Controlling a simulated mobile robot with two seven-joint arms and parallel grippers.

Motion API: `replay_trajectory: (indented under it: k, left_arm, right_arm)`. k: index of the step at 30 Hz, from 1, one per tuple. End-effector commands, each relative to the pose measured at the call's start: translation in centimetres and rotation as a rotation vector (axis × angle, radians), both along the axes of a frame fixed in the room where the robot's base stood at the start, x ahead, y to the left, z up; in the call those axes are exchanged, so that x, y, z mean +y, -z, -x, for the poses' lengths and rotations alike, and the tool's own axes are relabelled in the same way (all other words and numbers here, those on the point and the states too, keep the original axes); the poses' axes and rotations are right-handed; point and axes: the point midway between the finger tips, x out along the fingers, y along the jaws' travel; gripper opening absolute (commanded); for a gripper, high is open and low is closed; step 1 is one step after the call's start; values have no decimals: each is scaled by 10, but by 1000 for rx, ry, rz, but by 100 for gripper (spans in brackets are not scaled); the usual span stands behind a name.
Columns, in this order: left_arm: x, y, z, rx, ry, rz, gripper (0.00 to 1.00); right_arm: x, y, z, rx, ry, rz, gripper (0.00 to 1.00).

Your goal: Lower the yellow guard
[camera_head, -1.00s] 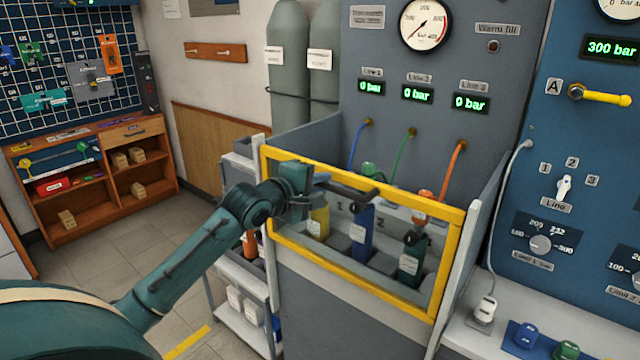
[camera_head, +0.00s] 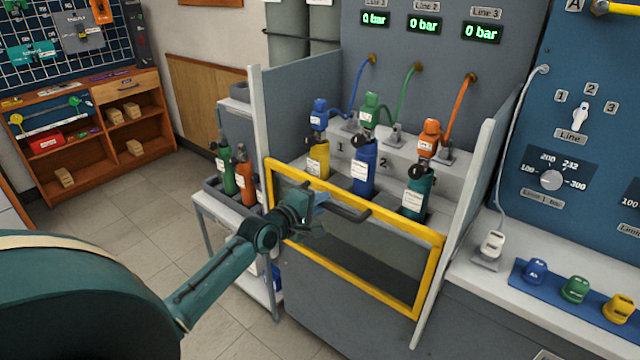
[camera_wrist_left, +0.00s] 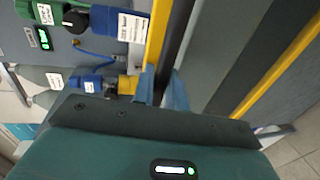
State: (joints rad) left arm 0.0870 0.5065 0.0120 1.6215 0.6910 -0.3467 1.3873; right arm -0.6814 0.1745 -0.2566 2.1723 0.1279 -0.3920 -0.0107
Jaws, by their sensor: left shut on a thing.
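The yellow guard (camera_head: 433,264) is a yellow frame around a see-through pane at the front of the test booth. Its top edge now sits below the cylinder valves, across the lower part of the cylinders. A dark handle bar (camera_head: 348,209) sticks out near its top edge. My left gripper (camera_head: 316,207) is shut on this handle at its left part. In the left wrist view, the blue fingers (camera_wrist_left: 163,88) close around a dark bar beside the guard's yellow edge (camera_wrist_left: 158,38). The exact contact is partly hidden. My right gripper is in neither view.
Yellow, blue (camera_head: 363,168) and dark green (camera_head: 415,192) cylinders stand behind the guard, with coloured hoses above. Side panels (camera_head: 478,200) flank the booth. A cart (camera_head: 228,215) with more cylinders stands left. A bench with coloured caps (camera_head: 575,289) is at the right.

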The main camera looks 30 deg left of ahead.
Motion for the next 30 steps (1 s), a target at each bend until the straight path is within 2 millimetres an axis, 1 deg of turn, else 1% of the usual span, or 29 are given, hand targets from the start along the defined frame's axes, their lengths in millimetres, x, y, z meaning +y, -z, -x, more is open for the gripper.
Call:
replay_trajectory:
  k: [1, 4, 9, 14, 24, 25, 30]
  left_arm:
    - [0, 22, 1, 8, 1, 1, 0]
    - [0, 40, 1, 7, 1, 0, 0]
    - [-1, 58, 0, 5, 2, 0, 0]
    - [0, 63, 0, 4, 2, 1, 0]
    - [0, 63, 0, 2, 2, 1, 0]
    - [0, 63, 0, 2, 2, 1, 15]
    - [0, 62, 0, 1, 1, 0, 29]
  right_arm:
    - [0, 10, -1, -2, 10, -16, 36]
    - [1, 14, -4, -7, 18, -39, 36]
    - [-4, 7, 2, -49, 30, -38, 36]
    - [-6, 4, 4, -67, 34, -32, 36]
    - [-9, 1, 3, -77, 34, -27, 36]
    - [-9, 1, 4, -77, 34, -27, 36]
    - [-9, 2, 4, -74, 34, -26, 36]
